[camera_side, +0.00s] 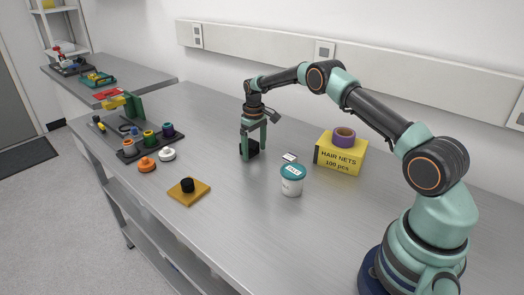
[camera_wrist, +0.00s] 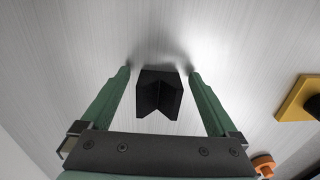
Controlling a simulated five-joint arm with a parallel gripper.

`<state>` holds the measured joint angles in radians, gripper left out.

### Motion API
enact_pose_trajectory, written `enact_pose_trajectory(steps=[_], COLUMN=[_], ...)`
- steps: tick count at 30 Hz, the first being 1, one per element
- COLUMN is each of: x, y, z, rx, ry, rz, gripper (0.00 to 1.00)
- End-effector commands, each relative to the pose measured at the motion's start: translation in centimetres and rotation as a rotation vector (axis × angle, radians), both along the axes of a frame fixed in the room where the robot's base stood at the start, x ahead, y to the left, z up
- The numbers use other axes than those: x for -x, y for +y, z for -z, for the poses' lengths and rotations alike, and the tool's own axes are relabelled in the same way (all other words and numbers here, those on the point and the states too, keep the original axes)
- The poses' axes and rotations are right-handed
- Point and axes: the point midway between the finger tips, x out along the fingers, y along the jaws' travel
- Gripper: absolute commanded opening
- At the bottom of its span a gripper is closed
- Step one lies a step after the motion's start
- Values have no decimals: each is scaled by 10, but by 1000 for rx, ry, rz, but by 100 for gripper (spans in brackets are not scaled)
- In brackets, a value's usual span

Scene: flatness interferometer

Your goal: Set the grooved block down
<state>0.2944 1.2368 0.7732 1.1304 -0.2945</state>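The grooved block (camera_side: 253,148) is black and sits on the bench below my gripper (camera_side: 254,152). In the wrist view the block (camera_wrist: 150,92) lies between the two green fingers, with its V-shaped groove facing the camera. My gripper (camera_wrist: 159,72) is open around it, and a strip of bare bench shows between the block and each finger. The block appears to rest on the bench top. In the side view the fingers partly hide it.
A white tub with a teal lid (camera_side: 291,181) and a yellow hair-nets box (camera_side: 340,155) with a purple roll on it stand to the right. An orange-yellow plate with a black knob (camera_side: 188,191) lies front left. A dark tray (camera_side: 146,148) holds several coloured pieces.

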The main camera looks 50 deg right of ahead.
Motion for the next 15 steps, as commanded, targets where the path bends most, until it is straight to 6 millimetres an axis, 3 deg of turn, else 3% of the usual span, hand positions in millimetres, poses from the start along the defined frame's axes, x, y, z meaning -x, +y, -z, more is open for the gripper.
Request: enact_pose_trajectory(steps=[8, 15], x=[0, -1], y=[0, 0], z=[-11, -56], rx=[0, 1], ry=[-1, -4], rz=[0, 0], gripper=[95, 95])
